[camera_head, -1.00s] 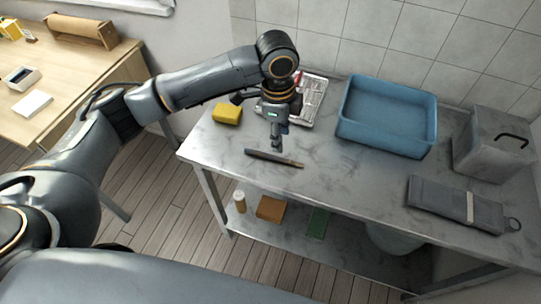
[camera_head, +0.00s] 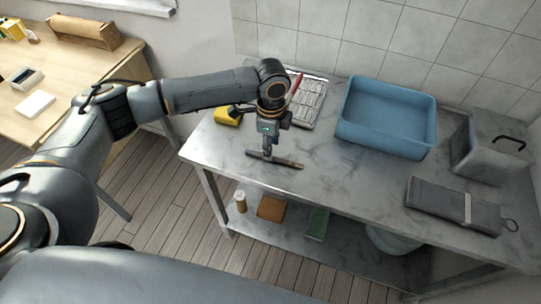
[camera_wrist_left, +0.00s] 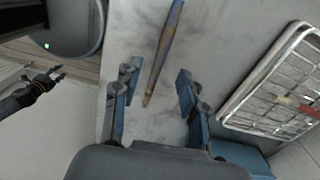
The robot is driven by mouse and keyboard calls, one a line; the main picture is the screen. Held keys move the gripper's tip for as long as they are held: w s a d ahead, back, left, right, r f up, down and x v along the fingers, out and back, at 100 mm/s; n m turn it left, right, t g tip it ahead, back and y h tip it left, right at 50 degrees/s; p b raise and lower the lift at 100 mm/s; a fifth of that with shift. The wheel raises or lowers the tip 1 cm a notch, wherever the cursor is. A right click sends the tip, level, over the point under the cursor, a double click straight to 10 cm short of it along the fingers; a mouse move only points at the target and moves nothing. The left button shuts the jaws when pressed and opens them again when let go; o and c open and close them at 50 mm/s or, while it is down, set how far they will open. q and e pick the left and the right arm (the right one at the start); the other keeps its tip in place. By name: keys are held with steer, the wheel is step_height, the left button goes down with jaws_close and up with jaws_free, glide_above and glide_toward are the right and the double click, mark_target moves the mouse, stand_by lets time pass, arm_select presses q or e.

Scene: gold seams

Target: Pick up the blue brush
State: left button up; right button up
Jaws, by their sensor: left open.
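The brush (camera_head: 275,160) is a thin, dark stick with a brownish end, lying flat near the front edge of the grey marbled table (camera_head: 330,170). In the left wrist view the brush (camera_wrist_left: 164,48) looks blue and brown and lies between the open fingers, with bare table on both sides. My left gripper (camera_head: 267,151) is open, pointing down just over the middle of the brush; contact cannot be told. A dark gripper, apparently my right one (camera_wrist_left: 58,73), shows small at the left wrist view's left edge; its jaw state is unclear.
A wire rack (camera_head: 308,100) with a red item stands behind the gripper, and a yellow block (camera_head: 226,116) lies to the left. A blue basin (camera_head: 387,118), a grey box (camera_head: 487,145) and a dark flat pouch (camera_head: 455,203) are to the right. Table right of the brush is clear.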

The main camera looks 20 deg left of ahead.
mark_target(274, 159)
arm_select(q)
steer(key=shift+a+f, duration=0.1)
steer(key=shift+f, duration=1.8)
jaws_close()
steer(key=shift+r, duration=0.15)
